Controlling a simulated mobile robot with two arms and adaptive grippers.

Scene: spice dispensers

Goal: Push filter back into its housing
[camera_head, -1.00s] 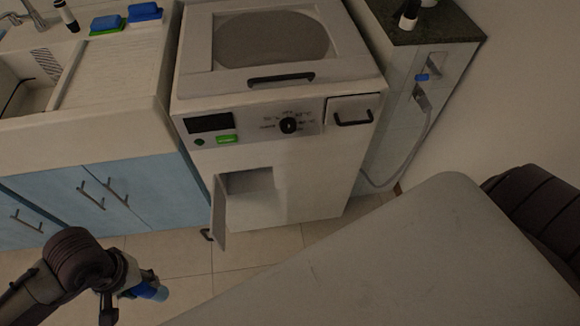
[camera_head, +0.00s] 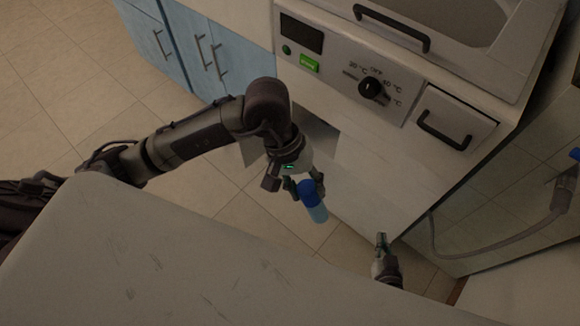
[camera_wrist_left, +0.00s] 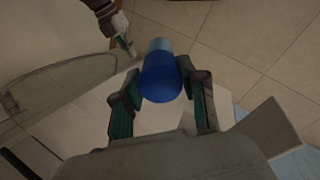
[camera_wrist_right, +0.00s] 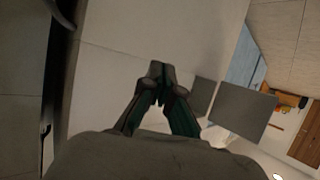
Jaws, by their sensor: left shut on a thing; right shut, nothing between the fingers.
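The filter (camera_head: 315,207), a cylinder with a dark blue cap and light blue body, is held in my left gripper (camera_head: 306,188) in front of the washing machine (camera_head: 365,165). The left wrist view shows the filter (camera_wrist_left: 160,80) between both fingers, light end pointing away. The housing opening (camera_head: 320,136) is low in the machine's front, partly hidden behind my left arm. Its flap (camera_head: 252,150) stands open; it also shows in the right wrist view (camera_wrist_right: 243,110). My right gripper (camera_head: 381,240) is shut and empty, right of the filter, near the machine's lower front.
A detergent drawer (camera_head: 447,125) with a black handle is at the machine's upper right. Blue cabinets (camera_head: 215,45) stand left of the machine. A grey hose (camera_head: 500,235) hangs at the right. The tiled floor (camera_head: 75,65) at the left is clear.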

